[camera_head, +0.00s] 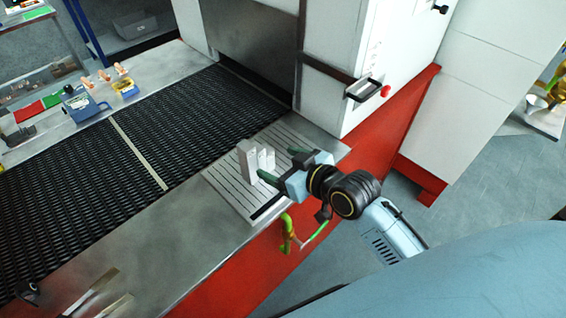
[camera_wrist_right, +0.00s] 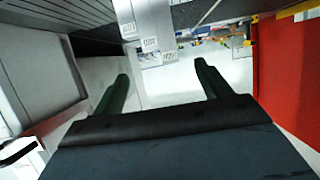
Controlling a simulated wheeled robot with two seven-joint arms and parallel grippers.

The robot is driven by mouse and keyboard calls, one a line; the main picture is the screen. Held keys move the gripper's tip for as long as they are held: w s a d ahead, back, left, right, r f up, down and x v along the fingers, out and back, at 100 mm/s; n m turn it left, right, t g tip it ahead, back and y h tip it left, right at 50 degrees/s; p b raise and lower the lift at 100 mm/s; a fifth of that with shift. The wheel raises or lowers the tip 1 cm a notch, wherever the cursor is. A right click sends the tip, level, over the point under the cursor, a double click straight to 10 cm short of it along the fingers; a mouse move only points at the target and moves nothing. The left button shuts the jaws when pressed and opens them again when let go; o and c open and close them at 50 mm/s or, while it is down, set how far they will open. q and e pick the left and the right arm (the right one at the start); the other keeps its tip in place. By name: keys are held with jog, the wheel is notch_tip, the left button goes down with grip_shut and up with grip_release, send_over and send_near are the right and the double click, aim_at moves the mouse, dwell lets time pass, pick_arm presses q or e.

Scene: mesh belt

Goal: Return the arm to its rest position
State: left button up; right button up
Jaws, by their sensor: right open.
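My right arm (camera_head: 395,230) reaches in from the lower right in the head view. My right gripper (camera_head: 277,164) is open beside a small group of pale grey blocks (camera_head: 247,160) that stand upright on a slotted metal plate (camera_head: 222,187). In the right wrist view, the two dark green fingers of the right gripper (camera_wrist_right: 161,76) are spread apart with nothing between them. Pale blocks with small printed labels (camera_wrist_right: 150,44) show beyond the fingers, apart from them. I cannot make out my left gripper in the head view.
A black mesh belt (camera_head: 160,130) runs into a white machine (camera_head: 345,50) with a red button (camera_head: 385,91). A red base (camera_head: 375,150) borders the metal table. A green and yellow item (camera_head: 290,232) hangs at the table's front edge. Small items and a blue box (camera_head: 82,106) lie beyond the belt.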

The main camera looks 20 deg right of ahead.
jog(key=shift+s, duration=0.1)
dwell(0.5)
jog(key=s+d+f+m+g+h, duration=0.15)
jog(key=s+f+g, duration=0.3)
jog(key=s, duration=0.65)
jog(key=s+d+f+m+g+h, duration=0.1)
jog(key=s+d+f+g+h, duration=0.3)
jog(key=s, duration=0.6)
notch_tip(320, 180, down, 31)
jog(key=s+a+g+y+b, duration=0.1)
jog(key=s+a+g+b, duration=0.1)
jog(key=b, duration=0.5)
jog(key=s+d+f+b, duration=0.1)
jog(key=s+f+b, duration=0.2)
jog(key=s+f, duration=0.4)
jog(key=s+d+f+g+b, duration=0.1)
jog(key=s+f+b, duration=0.2)
jog(key=s+f, duration=0.5)
notch_tip(320, 180, down, 5)
jog(key=shift+s+d+f+n+b, duration=0.1)
jog(key=shift+s+d+n+b, duration=0.15)
jog(key=shift+n, duration=0.2)
